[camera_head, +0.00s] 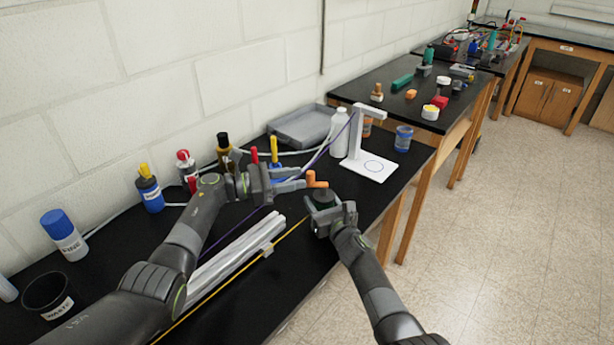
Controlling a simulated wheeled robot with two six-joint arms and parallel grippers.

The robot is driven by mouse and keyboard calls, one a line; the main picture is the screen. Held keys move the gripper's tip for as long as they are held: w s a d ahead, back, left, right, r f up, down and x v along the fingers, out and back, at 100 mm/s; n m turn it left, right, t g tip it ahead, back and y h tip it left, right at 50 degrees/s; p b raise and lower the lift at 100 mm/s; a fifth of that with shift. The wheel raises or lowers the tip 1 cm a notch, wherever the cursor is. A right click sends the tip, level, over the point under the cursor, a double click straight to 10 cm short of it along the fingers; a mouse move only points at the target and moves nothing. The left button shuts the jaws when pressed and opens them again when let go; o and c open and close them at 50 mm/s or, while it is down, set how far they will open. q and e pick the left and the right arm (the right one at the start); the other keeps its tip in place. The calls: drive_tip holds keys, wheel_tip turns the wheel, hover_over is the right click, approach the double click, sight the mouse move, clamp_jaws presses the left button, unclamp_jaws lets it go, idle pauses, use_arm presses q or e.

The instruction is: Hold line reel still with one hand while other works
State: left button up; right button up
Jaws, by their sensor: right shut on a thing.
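The line reel (321,196) looks like a dark green body with an orange crank-like part (316,179) on top, above the black bench right of centre. My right gripper (322,208) is shut on the reel's body, which its fingers partly hide. My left gripper (303,178) comes in from the left, with its fingers apart and pointing right. Its tips are beside the orange part; whether they touch it cannot be told. Thin purple line shows near the white stand (356,140) and again beneath my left arm.
Pale extrusion rails (235,252) and a yellow strip lie along the bench front. Bottles, including a blue-capped one (64,236), and a grey tray (303,127) line the wall side. A blue jar (403,138) stands near the right end.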

sight(310, 172)
use_arm(q)
drive_tip(key=v, duration=0.7)
drive_tip(key=shift+a, duration=0.2)
drive_tip(key=s+d+f+n+t+y, duration=0.1)
drive_tip(key=d+f+n+t+y, duration=0.1)
drive_tip(key=d, duration=0.1)
drive_tip(key=shift+s+f, duration=0.2)
drive_tip(key=shift+s, duration=0.2)
drive_tip(key=shift+s+d+n+t+y, duration=0.3)
drive_tip(key=shift+n+t, duration=0.1)
drive_tip(key=shift+t, duration=0.2)
drive_tip(key=shift+s+r+n+t+y, duration=0.1)
drive_tip(key=shift+s+n+t+y, duration=0.2)
drive_tip(key=shift+t, duration=0.1)
drive_tip(key=w+d+r+t, duration=0.1)
drive_tip(key=w+d, duration=0.1)
drive_tip(key=w+d+n+t+y, duration=0.1)
drive_tip(key=w+d, duration=0.1)
drive_tip(key=d, duration=0.1)
drive_tip(key=w+d+r+n+t, duration=0.1)
drive_tip(key=w+d, duration=0.1)
drive_tip(key=d, duration=0.1)
drive_tip(key=shift+w+r+t+y, duration=0.3)
drive_tip(key=shift+r+y, duration=0.05)
drive_tip(key=shift+y, duration=0.05)
